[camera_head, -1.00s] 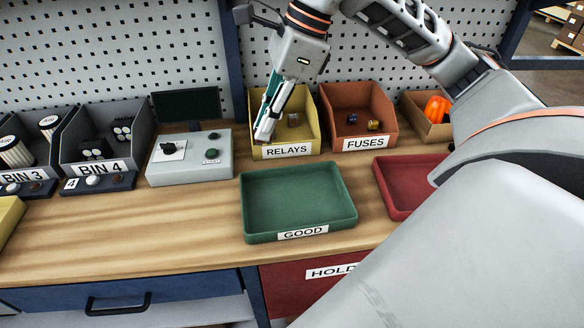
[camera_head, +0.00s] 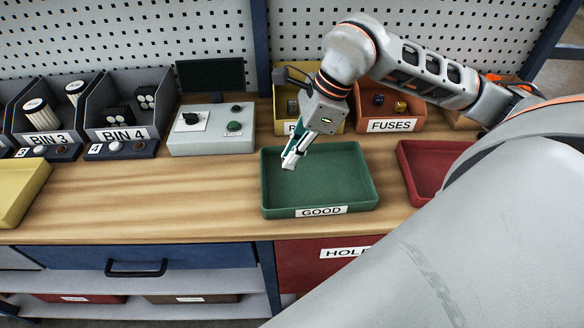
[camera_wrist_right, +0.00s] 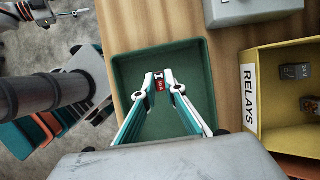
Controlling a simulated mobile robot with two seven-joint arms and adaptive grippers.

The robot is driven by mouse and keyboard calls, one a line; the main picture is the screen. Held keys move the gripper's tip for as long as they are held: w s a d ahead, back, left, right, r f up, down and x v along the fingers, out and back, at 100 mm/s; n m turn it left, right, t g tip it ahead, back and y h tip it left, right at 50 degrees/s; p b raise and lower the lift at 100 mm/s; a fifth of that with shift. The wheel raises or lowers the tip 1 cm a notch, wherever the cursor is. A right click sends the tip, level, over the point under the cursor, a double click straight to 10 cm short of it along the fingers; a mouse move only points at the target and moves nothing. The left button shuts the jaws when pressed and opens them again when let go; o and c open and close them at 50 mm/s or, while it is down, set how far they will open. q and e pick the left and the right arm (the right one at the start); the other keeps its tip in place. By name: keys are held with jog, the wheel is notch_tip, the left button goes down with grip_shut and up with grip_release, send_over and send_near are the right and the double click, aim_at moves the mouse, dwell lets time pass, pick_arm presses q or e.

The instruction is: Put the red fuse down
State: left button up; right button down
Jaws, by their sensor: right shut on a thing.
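My right gripper (camera_head: 291,162) is above the left part of the green GOOD tray (camera_head: 340,182), fingers pointing down. In the right wrist view the fingertips (camera_wrist_right: 158,80) are shut on a small red fuse (camera_wrist_right: 159,85) with dark and light parts. The green tray (camera_wrist_right: 190,55) lies beneath the fuse in that view, and its bare floor shows around the fingers. The fuse is hard to make out in the head view, and its exact height over the tray floor cannot be told.
A red tray (camera_head: 415,170) stands right of the green one, partly behind my arm. The yellow RELAYS bin (camera_head: 335,127) and orange FUSES bin (camera_head: 392,125) stand behind. A grey control box (camera_head: 212,145) is at back left.

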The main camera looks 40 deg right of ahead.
jog(key=shift+f, duration=2.35)
jog(key=shift+f, duration=0.15)
jog(key=c, duration=2.1)
grip_release()
jog(key=shift+r, duration=0.3)
jog(key=v, duration=1.2)
jog(key=shift+b, duration=0.35)
jog(key=shift+f, duration=0.1)
